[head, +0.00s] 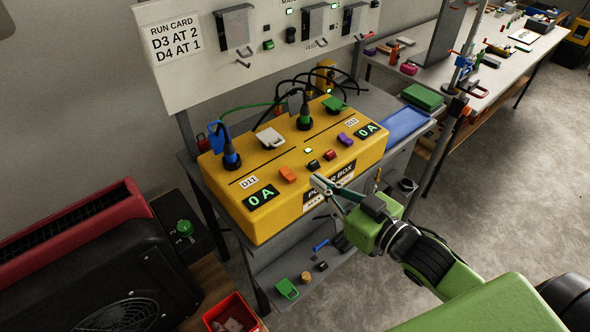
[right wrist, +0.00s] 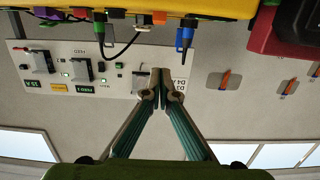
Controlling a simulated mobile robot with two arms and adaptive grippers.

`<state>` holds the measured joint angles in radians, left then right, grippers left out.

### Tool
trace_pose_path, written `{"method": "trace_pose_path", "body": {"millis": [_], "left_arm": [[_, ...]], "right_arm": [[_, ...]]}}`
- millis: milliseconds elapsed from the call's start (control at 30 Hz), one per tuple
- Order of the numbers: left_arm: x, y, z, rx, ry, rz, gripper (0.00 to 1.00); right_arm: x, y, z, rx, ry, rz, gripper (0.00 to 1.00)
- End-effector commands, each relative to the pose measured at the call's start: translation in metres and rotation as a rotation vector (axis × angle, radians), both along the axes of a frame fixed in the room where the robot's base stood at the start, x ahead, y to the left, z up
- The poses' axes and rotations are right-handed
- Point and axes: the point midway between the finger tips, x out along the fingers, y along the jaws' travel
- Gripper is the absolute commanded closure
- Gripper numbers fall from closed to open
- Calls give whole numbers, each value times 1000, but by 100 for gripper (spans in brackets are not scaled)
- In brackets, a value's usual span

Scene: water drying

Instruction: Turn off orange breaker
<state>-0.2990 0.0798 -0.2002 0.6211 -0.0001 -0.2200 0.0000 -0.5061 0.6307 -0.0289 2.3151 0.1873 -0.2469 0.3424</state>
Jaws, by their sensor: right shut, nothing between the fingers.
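In the right wrist view the orange breaker (right wrist: 159,18) shows upside down at the box's edge. My right gripper (head: 316,181) is shut and empty. Its fingertips are in front of the box, to the right of the orange breaker and apart from it. In the right wrist view the closed fingertips (right wrist: 161,85) point toward the panel behind. My left gripper is not in view.
Black (head: 313,165), red (head: 330,155) and purple (head: 345,139) switches line the same edge. A blue-ringed plug (head: 231,158) and a green-ringed plug (head: 304,122) stand on top with cables. A red-and-black heater (head: 70,235) is at left. A run card (head: 174,38) hangs behind.

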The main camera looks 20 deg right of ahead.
Motion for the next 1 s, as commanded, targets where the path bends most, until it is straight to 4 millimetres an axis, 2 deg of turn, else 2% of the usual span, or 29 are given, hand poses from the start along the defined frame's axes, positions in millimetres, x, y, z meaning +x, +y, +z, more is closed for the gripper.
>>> {"method": "trace_pose_path", "body": {"millis": [267,433,1000], "left_arm": [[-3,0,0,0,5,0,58],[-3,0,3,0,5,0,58],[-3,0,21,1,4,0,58]], "right_arm": [[2,0,-1,0,0,-2,100],[14,4,-1,1,-1,-3,100],[98,34,-13,-1,1,-2,100]]}}
